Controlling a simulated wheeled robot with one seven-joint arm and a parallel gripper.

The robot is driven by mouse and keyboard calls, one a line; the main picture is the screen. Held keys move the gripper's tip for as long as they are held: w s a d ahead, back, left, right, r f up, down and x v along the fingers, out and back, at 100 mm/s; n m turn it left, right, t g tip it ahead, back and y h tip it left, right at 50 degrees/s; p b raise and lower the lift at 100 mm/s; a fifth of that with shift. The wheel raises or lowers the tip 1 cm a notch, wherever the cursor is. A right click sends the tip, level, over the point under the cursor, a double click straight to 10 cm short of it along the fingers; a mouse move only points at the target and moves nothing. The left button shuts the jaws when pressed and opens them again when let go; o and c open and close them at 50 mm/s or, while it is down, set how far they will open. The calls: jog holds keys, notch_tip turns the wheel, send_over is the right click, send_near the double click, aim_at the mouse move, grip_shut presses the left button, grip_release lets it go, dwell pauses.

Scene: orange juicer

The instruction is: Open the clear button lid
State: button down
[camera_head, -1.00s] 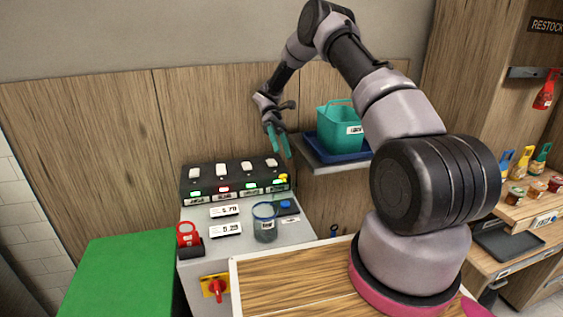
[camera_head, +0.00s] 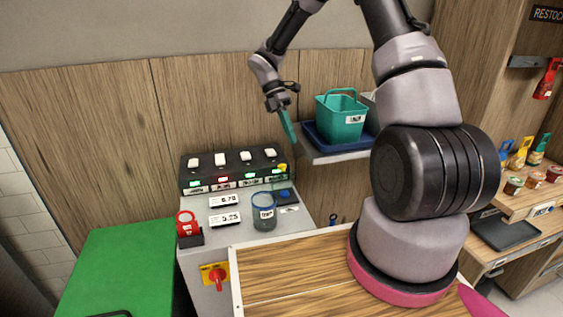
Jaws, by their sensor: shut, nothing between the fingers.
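The grey machine top (camera_head: 245,240) carries a clear cup-like piece with a blue rim (camera_head: 264,212) and a small label. Just behind and right of it is a small blue square part (camera_head: 285,195). I cannot clearly make out a separate clear lid over a button at this size. My gripper (camera_head: 289,128), with teal fingers, points down in the air above the back right of the machine, well above and apart from these parts. Its fingers look shut together with nothing between them.
A black panel with several white switches and lit displays (camera_head: 234,171) stands behind the machine top. A teal basket (camera_head: 341,116) sits in a blue tray on the shelf (camera_head: 342,155) close right of my gripper. A red tag holder (camera_head: 187,224) is at left.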

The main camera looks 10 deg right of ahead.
jog(key=s+a+r+n+t+y, duration=0.2)
jog(key=s+a+n+t, duration=0.3)
jog(key=n, duration=0.5)
jog(key=n+t, duration=0.2)
send_near(282, 172)
jog(key=s+f, duration=0.3)
jog(key=f, duration=0.3)
jog(key=shift+w+d+f, duration=0.1)
jog(key=shift+w, duration=0.5)
jog(key=shift+w+d+f, duration=0.1)
jog(key=shift+w, duration=0.55)
jog(key=shift+w+d+f, duration=0.1)
jog(key=shift+w, duration=0.6)
jog(key=shift+w, duration=0.15)
